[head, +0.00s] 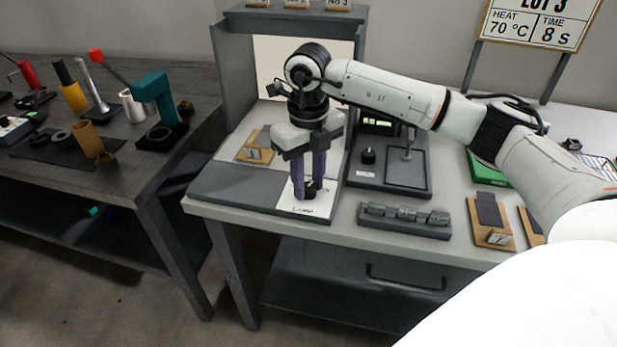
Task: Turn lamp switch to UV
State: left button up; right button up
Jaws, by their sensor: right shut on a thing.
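My right gripper (309,190) comes down from above with its purple fingers over a white plate (312,209) at the front of the grey booth. Its fingertips are shut on a small dark switch knob (310,187), mostly hidden between them. The plate carries small printed lettering at its front edge, too small to read surely. The fingers hide most of the knob, so I cannot tell which setting it points to. My left gripper is not in view.
A wooden block (255,147) lies inside the booth. A dark bench (60,175) with tools stands left.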

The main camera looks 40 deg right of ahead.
aim_at(308, 186)
jog(key=m+p, duration=0.1)
jog(key=m, duration=0.3)
jog(key=shift+r, duration=0.1)
jog(key=shift+w+m+p, duration=0.1)
jog(key=shift+m+p, duration=0.25)
jog(key=shift+m, duration=1.15)
jog(key=o, duration=1.1)
notch_tip(308, 186, up, 10)
jog(key=shift+r, duration=0.1)
